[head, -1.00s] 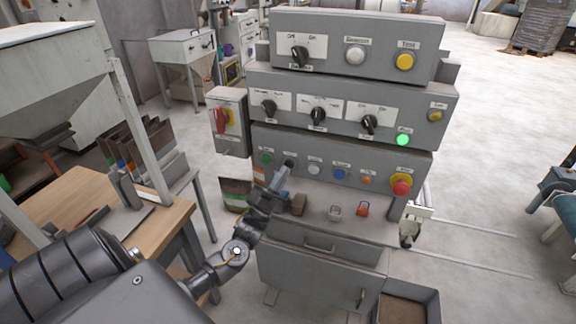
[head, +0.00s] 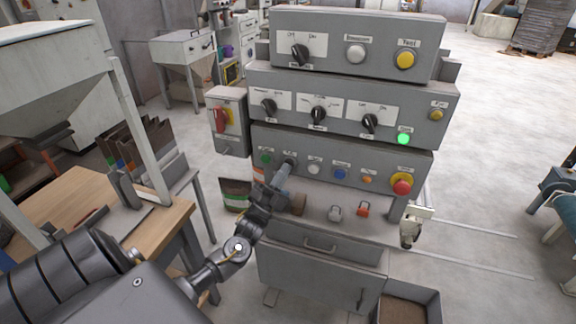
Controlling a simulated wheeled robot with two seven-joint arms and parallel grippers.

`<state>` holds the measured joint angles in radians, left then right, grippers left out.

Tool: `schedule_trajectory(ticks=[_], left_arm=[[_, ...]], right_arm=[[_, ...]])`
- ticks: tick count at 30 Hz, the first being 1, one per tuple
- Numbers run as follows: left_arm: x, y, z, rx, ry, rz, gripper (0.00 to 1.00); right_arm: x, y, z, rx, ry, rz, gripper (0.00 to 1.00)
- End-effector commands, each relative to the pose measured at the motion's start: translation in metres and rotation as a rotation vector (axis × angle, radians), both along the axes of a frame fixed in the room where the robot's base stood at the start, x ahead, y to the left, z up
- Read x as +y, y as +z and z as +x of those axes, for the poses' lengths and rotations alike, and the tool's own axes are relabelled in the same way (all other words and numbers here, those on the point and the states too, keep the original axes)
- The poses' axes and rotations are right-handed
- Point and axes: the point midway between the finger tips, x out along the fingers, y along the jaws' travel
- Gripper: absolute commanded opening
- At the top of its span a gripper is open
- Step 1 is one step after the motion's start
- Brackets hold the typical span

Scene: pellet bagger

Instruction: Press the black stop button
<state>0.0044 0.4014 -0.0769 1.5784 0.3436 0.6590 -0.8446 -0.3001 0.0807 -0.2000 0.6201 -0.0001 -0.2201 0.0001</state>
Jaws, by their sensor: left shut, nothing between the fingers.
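The black stop button (head: 290,159) sits in the button row on the lowest grey panel, between a green button and a white button. Only part of it shows behind my fingertips. My left gripper (head: 284,170) reaches up from the lower left, shut and empty, with its tips at the button's lower edge. I cannot tell whether the tips touch or press it. My right gripper is not in view.
The same row holds a green (head: 266,157), a white (head: 314,169), a blue (head: 340,174) and an orange button (head: 367,179), plus a red emergency stop (head: 402,187). A green lamp (head: 403,139) glows above.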

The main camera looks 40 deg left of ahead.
Motion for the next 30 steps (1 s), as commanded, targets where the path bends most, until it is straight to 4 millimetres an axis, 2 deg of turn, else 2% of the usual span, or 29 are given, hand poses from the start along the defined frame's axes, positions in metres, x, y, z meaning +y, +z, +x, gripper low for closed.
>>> schedule_trajectory(ticks=[11,21,30], left_arm=[[0.001,0.0,0.002,0.0,0.0,0.0,0.0],[-0.004,0.001,-0.012,0.0,0.0,0.0,0.0],[-0.004,0.0,-0.013,0.0,0.0,0.0,0.0]], right_arm=[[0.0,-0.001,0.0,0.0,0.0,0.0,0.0],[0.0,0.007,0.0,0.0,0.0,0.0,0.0],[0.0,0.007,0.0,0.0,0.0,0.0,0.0]])
